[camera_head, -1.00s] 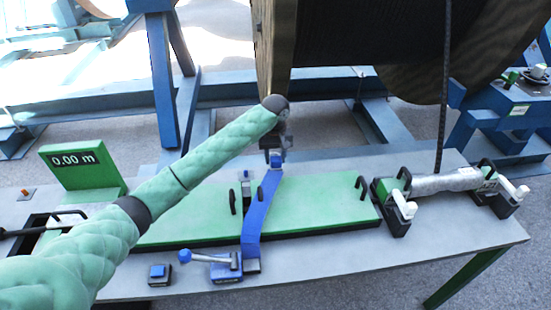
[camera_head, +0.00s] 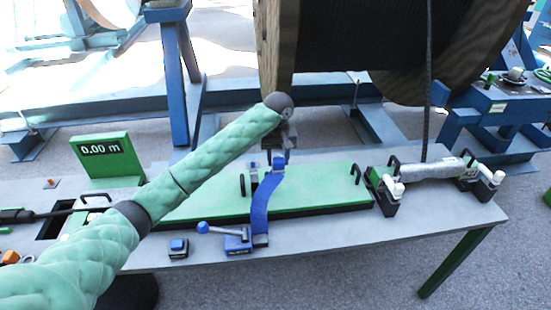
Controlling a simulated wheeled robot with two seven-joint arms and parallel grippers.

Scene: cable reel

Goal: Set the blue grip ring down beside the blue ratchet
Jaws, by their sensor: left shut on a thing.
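My left gripper (camera_head: 289,149) points down over the back edge of the green board and is shut on the blue grip ring (camera_head: 279,163), which shows only in part below the fingers. A blue strap (camera_head: 260,205) runs from the ring forward over the board towards the blue ratchet (camera_head: 238,242). The ratchet is on the table's front part and has a lever with a round blue knob. The ring is held well behind the ratchet, apart from it. My right gripper is out of view.
The green board (camera_head: 325,193) lies along the grey table (camera_head: 330,232). A silver-wrapped cable piece (camera_head: 432,173) sits between clamps at right. A small blue block (camera_head: 178,247) is left of the ratchet. A green display (camera_head: 102,158) stands at left. A large cable reel (camera_head: 370,45) is behind.

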